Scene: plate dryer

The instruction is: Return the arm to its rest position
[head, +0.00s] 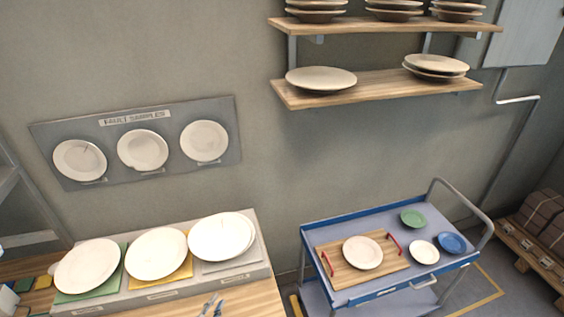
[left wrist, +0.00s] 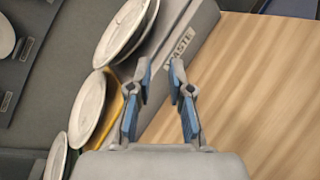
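My left gripper (head: 214,303) shows at the bottom edge of the head view, in front of the grey plate stand (head: 262,262). In the left wrist view its two blue-padded fingers (left wrist: 160,70) are apart with nothing between them. On the stand, one white plate (head: 88,266) leans on a green mat (head: 75,297) and one white plate (head: 155,254) on a yellow mat (head: 186,268). Overlapping white plates (head: 221,236) lie at the right section, whose label is partly legible in the wrist view. My right gripper is not in view.
A wooden table (head: 255,298) lies under the stand. A blue cart (head: 318,233) at right carries a wooden tray (head: 336,272) with a plate, plus several small plates. Wall shelves (head: 390,90) hold plates above. A fault-samples board (head: 112,178) hangs on the wall.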

